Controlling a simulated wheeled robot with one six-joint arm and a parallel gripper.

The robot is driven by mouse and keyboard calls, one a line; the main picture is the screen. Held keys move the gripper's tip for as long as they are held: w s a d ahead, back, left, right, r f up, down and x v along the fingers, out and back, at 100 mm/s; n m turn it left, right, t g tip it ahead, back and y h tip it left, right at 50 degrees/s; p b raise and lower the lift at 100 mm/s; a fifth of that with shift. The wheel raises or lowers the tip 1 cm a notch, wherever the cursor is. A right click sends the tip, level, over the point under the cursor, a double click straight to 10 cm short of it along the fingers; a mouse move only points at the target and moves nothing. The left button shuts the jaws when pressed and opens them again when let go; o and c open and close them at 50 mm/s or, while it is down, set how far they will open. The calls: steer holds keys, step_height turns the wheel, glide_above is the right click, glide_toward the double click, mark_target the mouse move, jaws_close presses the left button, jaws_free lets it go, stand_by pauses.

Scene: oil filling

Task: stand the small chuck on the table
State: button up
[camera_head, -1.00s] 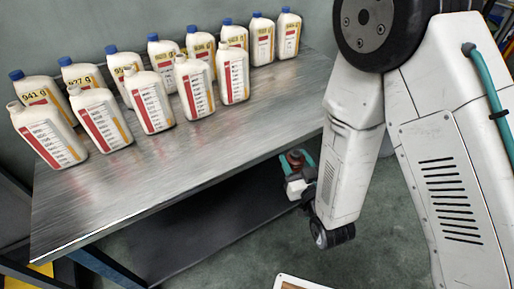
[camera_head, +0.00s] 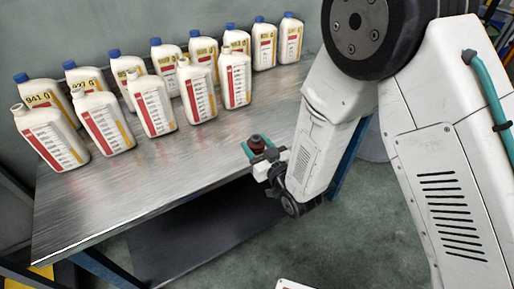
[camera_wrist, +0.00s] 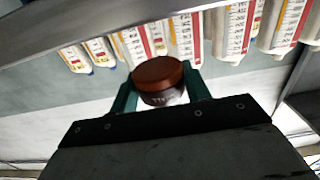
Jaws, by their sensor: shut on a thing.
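The small chuck (camera_head: 257,143) is a short round piece with a reddish-brown top. My gripper (camera_head: 258,150) is shut on it, with its green fingers on either side. In the head view they are at the front edge of the metal table (camera_head: 150,205), towards its right end. In the wrist view the chuck (camera_wrist: 160,80) shows a brown cap over a paler metal body, between the green fingers (camera_wrist: 160,92). Whether the chuck is above the tabletop or just in front of its edge is hard to tell.
Several white oil bottles stand in two rows at the back of the table; some have blue caps, such as this bottle (camera_head: 290,38), and the front ones are open, such as this bottle (camera_head: 52,137). The front strip of the tabletop is clear.

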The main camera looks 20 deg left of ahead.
mark_target(257, 148)
steer(key=shift+w+a+f, duration=0.1)
steer(key=shift+w+a, duration=0.05)
steer(key=shift+w, duration=0.4)
steer(key=shift+w+a, duration=0.15)
steer(key=shift+w, duration=0.4)
steer(key=shift+w+f, duration=0.25)
steer(key=shift+f, duration=0.05)
steer(key=shift+a+f, duration=0.1)
steer(key=shift+f, duration=1.35)
steer(key=shift+f, duration=0.2)
steer(key=o, duration=1.3)
steer(key=shift+r, duration=0.2)
steer(key=v, duration=1.2)
